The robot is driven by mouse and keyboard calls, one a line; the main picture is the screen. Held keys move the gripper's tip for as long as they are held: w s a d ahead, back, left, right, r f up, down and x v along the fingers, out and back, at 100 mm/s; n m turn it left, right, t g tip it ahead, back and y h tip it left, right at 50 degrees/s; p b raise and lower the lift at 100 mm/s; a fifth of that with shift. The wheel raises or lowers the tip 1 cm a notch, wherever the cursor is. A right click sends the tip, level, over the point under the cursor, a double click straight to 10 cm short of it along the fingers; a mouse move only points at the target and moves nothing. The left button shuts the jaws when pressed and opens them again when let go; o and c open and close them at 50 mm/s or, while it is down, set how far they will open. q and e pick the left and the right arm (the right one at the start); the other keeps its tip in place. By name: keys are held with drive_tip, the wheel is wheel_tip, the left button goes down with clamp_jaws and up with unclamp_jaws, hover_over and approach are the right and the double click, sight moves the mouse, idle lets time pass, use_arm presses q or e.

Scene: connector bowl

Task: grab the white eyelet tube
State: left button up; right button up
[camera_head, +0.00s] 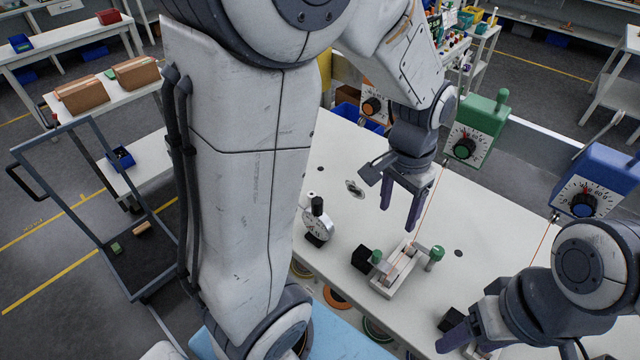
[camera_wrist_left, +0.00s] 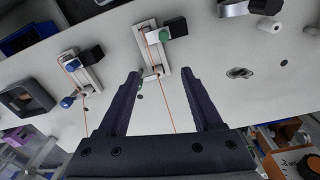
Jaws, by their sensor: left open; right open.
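My left gripper (camera_head: 399,214) is open above the white table, just behind a pale fixture with green knobs (camera_head: 398,272). In the left wrist view its two dark fingers (camera_wrist_left: 160,76) are spread and empty, with that fixture (camera_wrist_left: 152,50) beyond the tips. A thin orange wire runs along the fixture and back between the fingers. My right gripper (camera_head: 468,341) is open low at the front right, partly cut off.
A green dial unit (camera_head: 475,132) and a blue dial unit (camera_head: 590,182) stand along the back edge. A round dial gauge (camera_head: 317,222) stands left of the fixture. A second fixture with a blue knob (camera_wrist_left: 80,72) lies left in the wrist view. The table between is mostly clear.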

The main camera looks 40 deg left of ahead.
use_arm(q)
drive_tip(key=w+a+f+n, duration=0.1)
drive_tip(key=w+a+f, duration=0.15)
drive_tip(key=a, duration=0.35)
drive_tip(key=w+a+f+n, duration=0.1)
drive_tip(key=w+a, duration=0.2)
drive_tip(key=a, duration=0.3)
drive_tip(key=n+p, duration=0.1)
drive_tip(key=n, duration=0.2)
hover_over(312, 193)
wheel_tip(312, 193, down, 5)
drive_tip(key=shift+s+r, duration=0.1)
wheel_tip(312, 193, down, 4)
drive_tip(key=shift+r+p, duration=0.2)
drive_tip(key=shift+p, duration=0.2)
wheel_tip(312, 193, down, 5)
drive_tip(key=shift+f+p, duration=0.1)
drive_tip(key=shift+p, duration=1.1)
drive_tip(key=shift+f, duration=0.3)
clamp_jaws()
